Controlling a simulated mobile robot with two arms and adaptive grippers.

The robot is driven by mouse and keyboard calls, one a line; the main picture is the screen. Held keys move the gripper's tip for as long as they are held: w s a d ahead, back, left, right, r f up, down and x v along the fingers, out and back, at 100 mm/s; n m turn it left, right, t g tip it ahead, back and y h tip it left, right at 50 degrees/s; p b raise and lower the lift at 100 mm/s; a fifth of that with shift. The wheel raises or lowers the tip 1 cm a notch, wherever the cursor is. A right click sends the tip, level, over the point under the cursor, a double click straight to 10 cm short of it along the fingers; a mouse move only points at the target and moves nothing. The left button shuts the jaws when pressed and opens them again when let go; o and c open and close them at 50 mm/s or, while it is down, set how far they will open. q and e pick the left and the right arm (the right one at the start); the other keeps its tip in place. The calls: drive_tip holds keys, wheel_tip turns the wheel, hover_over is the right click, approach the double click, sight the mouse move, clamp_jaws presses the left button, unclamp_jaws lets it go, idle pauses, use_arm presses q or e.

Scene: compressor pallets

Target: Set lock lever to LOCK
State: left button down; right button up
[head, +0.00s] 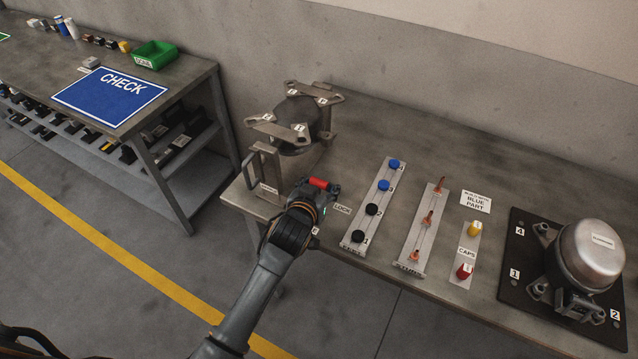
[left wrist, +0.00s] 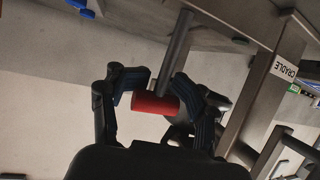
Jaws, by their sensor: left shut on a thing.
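The lock lever's red grip (head: 319,184) shows at the front edge of the cradle (head: 262,171) on the bench. In the left wrist view the red grip (left wrist: 152,103) sits between the two fingers, on the end of a grey rod (left wrist: 177,48). My left gripper (head: 322,195) is shut on this grip; it also shows in the left wrist view (left wrist: 165,92). The LOCK label (head: 342,209) lies on the bench just right of the gripper. The lever's rod is largely hidden in the head view. My right gripper is in neither view.
A compressor part (head: 295,118) with numbered brackets stands in the cradle. A second compressor (head: 592,252) stands on a black plate at far right.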

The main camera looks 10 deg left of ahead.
use_arm(q)
drive_tip(key=shift+w+d+r, duration=0.1)
drive_tip(key=shift+d+r, duration=0.15)
drive_tip(key=shift+r, duration=0.2)
drive_tip(key=shift+c, duration=2.1)
unclamp_jaws()
drive_tip(key=shift+o, duration=0.2)
drive_tip(key=shift+s+d, duration=0.15)
drive_tip(key=shift+s, duration=0.05)
drive_tip(key=shift+f, duration=0.15)
drive_tip(key=shift+s+a+f, duration=0.1)
drive_tip(key=shift+a, duration=0.15)
drive_tip(key=shift+s, duration=0.35)
drive_tip(key=v, duration=1.1)
drive_tip(key=shift+r, duration=0.3)
